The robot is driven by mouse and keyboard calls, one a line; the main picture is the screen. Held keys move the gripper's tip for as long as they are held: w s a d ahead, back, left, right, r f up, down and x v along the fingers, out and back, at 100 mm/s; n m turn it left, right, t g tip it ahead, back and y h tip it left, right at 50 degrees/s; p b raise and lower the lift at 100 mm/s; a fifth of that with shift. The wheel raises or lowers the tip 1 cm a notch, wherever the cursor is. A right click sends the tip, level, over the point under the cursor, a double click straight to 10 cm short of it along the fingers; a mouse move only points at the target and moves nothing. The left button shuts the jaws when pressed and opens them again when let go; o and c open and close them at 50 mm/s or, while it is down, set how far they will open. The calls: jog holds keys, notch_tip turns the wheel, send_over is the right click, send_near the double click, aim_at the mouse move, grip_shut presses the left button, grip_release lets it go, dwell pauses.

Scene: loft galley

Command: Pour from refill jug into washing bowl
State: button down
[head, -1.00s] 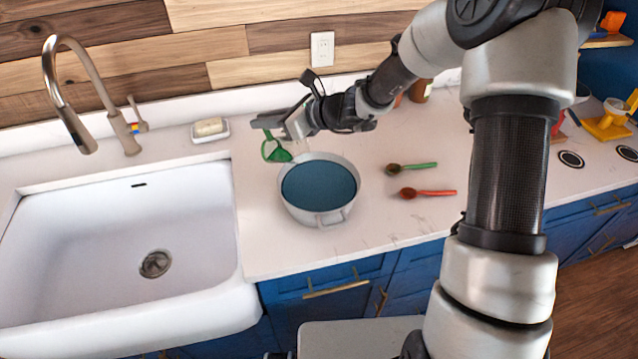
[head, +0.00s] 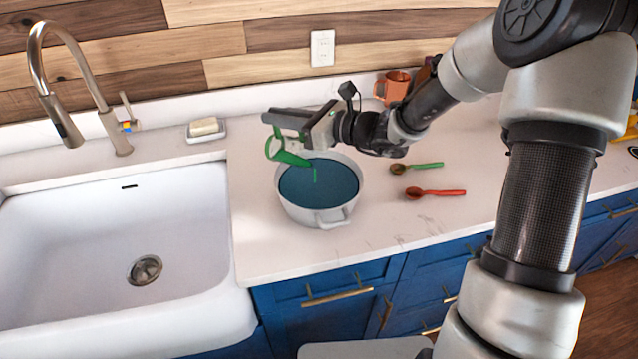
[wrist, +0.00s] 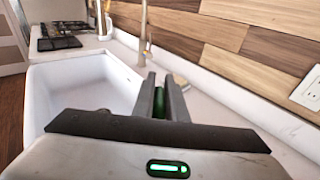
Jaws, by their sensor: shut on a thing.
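The green refill jug (head: 287,153) is tilted over the washing bowl, its mouth low and toward the right. A thin green stream falls from it into the bowl. The washing bowl (head: 318,216) is grey-white with a side handle and stands on the counter right of the sink. Dark blue shows inside it. My gripper (head: 284,125) is shut on the jug above the bowl's back left rim. In the wrist view, a green strip of the jug (wrist: 159,103) shows between the fingers; the rest of it is hidden.
A green spoon (head: 425,166) and a red spoon (head: 440,193) lie right of the bowl. An orange mug (head: 392,87) stands at the back. The sink (head: 110,225), faucet (head: 95,90) and soap dish (head: 206,132) are on the left. The front counter is clear.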

jog(key=shift+s+d+r+t+y+b, duration=0.4)
jog(key=shift+d+y+b, duration=0.2)
jog(key=shift+b, duration=0.3)
jog(key=w+a+f+g+h+p, duration=0.3)
jog(key=a+f+g+h+p, duration=0.1)
jog(key=a+h+p, duration=0.2)
jog(key=w+a+f+g+h+p, duration=0.4)
jog(key=a+h+p, duration=0.2)
jog(key=h, duration=0.3)
jog(key=shift+w+a+g, duration=0.15)
jog(key=shift+g, duration=0.25)
dwell(0.4)
jog(key=shift+f, duration=0.1)
dwell(0.6)
